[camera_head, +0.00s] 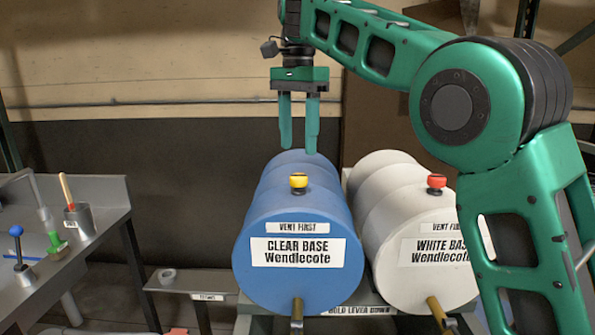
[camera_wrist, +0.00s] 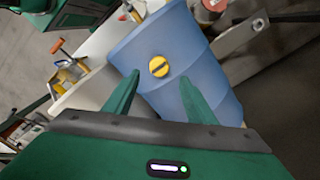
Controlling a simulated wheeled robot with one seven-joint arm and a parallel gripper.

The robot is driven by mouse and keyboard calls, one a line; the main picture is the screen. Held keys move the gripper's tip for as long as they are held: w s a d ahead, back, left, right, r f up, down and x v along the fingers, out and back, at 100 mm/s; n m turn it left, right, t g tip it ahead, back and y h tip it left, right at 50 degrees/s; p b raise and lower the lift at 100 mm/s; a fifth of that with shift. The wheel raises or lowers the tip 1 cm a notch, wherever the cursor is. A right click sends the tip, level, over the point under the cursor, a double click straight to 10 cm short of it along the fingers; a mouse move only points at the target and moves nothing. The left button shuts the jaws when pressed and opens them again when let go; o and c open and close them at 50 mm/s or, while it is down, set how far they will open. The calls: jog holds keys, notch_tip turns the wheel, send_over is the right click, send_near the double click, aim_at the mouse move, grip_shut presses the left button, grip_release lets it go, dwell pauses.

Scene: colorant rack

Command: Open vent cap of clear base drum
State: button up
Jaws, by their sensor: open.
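The clear base drum (camera_head: 295,210) is blue and lies on its side with its labelled end facing the head camera. Its yellow vent cap (camera_head: 298,182) sits on top near the front end. In the wrist view the yellow cap (camera_wrist: 159,67) shows from above with a bar or slot across it, on the blue drum (camera_wrist: 175,45). My gripper (camera_head: 300,145) is open and empty, pointing down above the drum in the head view. In the wrist view its two fingers (camera_wrist: 158,85) are spread, with the cap beyond and between their tips. The fingers appear apart from the cap.
A white base drum (camera_head: 385,205) with a red cap (camera_head: 436,181) lies close on the right. Brass taps (camera_head: 297,315) stick out below the drum fronts. A metal bench (camera_head: 110,215) at left holds cups with tools.

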aim_at(299, 175)
notch_tip(299, 175, down, 7)
jog(key=shift+f, duration=0.15)
dwell(0.4)
jog(key=c, duration=1)
